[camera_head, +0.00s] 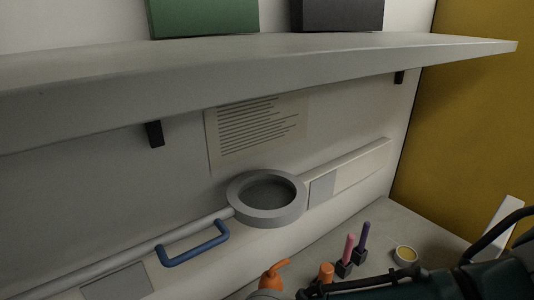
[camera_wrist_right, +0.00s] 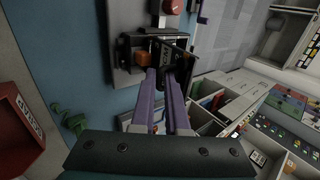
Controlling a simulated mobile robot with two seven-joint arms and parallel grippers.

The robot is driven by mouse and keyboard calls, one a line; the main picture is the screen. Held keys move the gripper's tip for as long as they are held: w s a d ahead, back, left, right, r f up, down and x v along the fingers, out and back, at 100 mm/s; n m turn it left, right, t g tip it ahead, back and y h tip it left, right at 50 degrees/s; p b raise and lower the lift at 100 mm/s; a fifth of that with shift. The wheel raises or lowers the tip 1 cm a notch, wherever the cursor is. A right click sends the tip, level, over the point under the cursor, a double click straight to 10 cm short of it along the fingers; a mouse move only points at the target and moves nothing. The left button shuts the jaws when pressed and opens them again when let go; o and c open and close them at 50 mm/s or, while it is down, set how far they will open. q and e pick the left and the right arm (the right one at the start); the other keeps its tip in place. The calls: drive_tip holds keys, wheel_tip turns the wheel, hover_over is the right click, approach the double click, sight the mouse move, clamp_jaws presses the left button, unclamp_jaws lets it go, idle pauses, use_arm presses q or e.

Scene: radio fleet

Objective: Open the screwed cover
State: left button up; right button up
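No screwed cover can be made out for certain. In the right wrist view, a dark box-like fixture (camera_wrist_right: 120,62) is mounted on a grey-blue panel. A black piece with pale lettering (camera_wrist_right: 180,62) stands at its right side, and an orange block (camera_wrist_right: 142,57) shows in it. My right gripper (camera_wrist_right: 161,76) has two purple fingers with a narrow gap between them, tips close to the black piece. Whether they touch or hold it is unclear. In the head view, a grey ring with a dark recessed centre (camera_head: 264,223) is at the wall. My left gripper is not in view.
A shelf (camera_head: 300,62) crosses the head view. A blue handle (camera_head: 194,255), pink (camera_head: 349,246) and purple (camera_head: 364,236) sticks, an orange item (camera_head: 272,280) and a small cup (camera_head: 405,255) are below. The right wrist view shows a red knob (camera_wrist_right: 173,6) and a red bin (camera_wrist_right: 15,130).

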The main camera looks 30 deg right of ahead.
drive_tip(key=o, duration=0.4)
drive_tip(key=shift+s+d, duration=0.15)
drive_tip(key=shift+d, duration=0.15)
drive_tip(key=shift+o, duration=0.2)
drive_tip(key=v, duration=1)
drive_tip(key=shift+a, duration=0.15)
drive_tip(key=shift+f, duration=0.1)
